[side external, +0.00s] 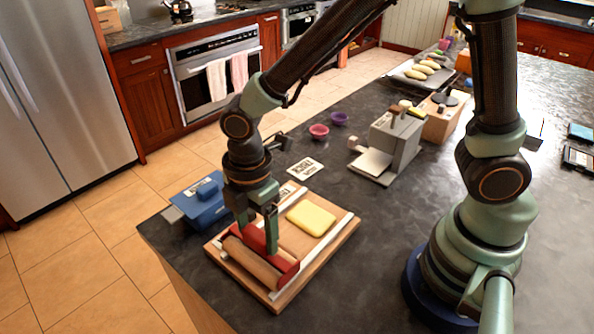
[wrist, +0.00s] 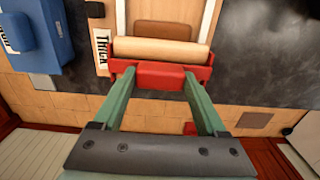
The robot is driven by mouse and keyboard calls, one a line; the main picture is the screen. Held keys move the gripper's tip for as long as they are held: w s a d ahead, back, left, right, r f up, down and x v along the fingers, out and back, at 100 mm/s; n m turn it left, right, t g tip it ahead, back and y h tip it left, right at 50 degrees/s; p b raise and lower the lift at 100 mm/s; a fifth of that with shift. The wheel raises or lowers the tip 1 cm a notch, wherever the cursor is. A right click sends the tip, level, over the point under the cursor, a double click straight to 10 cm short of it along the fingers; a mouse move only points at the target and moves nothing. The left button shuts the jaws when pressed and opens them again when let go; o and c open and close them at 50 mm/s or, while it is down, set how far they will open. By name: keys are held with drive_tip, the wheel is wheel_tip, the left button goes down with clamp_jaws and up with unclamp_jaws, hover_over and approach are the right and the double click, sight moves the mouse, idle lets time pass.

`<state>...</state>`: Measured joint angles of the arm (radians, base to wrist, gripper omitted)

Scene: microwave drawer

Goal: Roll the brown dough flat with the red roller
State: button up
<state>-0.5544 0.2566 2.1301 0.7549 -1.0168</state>
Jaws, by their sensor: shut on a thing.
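My gripper (side external: 258,236) is shut on the handle of the red roller (side external: 284,277), over the near left part of the wooden board (side external: 344,236). The roller has a red frame and a long tan cylinder. In the wrist view, my gripper (wrist: 162,84) has its green fingers on both sides of the red handle (wrist: 160,75). The brown dough (wrist: 163,31) is a flat slab just beyond the cylinder (wrist: 160,49), which may hide its near edge. I cannot make out the brown dough in the side view. A yellow slab (side external: 311,218) lies on the board, to the right of the roller.
White rails (side external: 328,238) run along the board. A blue box (side external: 200,202) stands just left of it. A lettered card (side external: 305,168) and a grey block-like device (side external: 396,138) lie beyond. Small pink (side external: 318,131) and purple (side external: 339,118) bowls stand farther back.

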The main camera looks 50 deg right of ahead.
drive_tip(key=shift+d, duration=2.5)
idle(0.3)
wheel_tip(320, 180, up, 6)
drive_tip(key=a, duration=0.3)
idle(0.8)
drive_tip(key=shift+d, duration=0.15)
idle(0.3)
